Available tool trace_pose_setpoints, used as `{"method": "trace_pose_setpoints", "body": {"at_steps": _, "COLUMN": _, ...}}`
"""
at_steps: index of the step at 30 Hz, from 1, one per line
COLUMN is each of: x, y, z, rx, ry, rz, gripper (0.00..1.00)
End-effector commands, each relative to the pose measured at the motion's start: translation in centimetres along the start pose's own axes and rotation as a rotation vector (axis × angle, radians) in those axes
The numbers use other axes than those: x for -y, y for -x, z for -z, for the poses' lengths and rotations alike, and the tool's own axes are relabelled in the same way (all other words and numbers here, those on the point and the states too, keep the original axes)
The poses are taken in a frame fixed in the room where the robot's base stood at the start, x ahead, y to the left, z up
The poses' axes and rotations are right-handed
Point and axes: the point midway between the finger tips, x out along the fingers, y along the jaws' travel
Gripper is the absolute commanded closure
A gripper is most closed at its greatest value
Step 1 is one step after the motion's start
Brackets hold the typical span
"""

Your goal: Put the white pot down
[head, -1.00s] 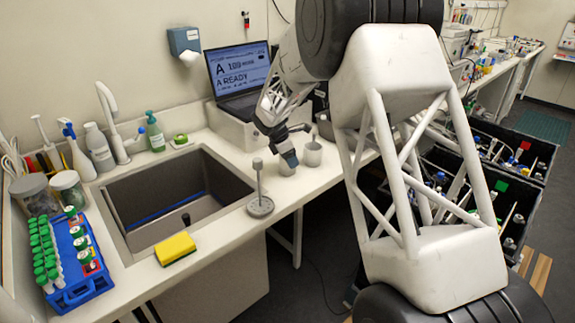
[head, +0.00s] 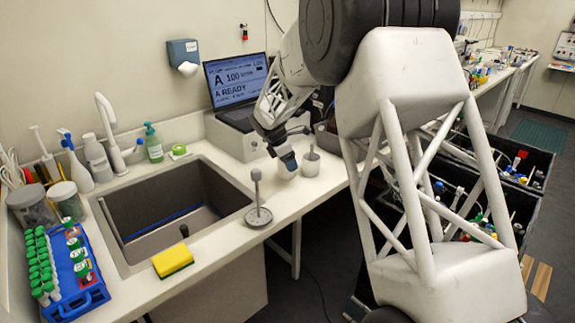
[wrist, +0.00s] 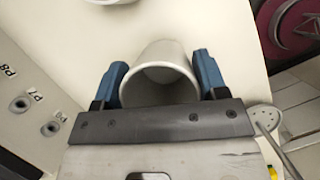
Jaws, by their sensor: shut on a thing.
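The white pot (wrist: 160,72) sits between the two blue fingertips of my gripper (wrist: 162,80) in the wrist view, with its round opening showing. My gripper is shut on it, one finger on each side. In the head view my gripper (head: 287,160) is over the counter behind the sink's right side, and a little of the pot (head: 285,173) shows below the fingers. I cannot tell whether the pot's bottom touches the counter.
A second white pot (head: 311,164) with a stick in it stands just right of my gripper. A round-based metal stand (head: 258,216) is nearer, by the sink (head: 135,197). The laptop (head: 238,85) is behind on a grey box (head: 232,139). Some bare counter (head: 290,203) lies in front.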

Motion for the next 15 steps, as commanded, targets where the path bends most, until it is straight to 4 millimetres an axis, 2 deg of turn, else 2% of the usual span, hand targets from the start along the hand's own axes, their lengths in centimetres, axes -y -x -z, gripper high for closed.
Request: {"method": "trace_pose_setpoints", "body": {"at_steps": 15, "x": 7.8, "y": 1.1, "z": 0.8, "rx": 0.0, "ry": 0.0, "rz": -0.001, "gripper": 0.6}}
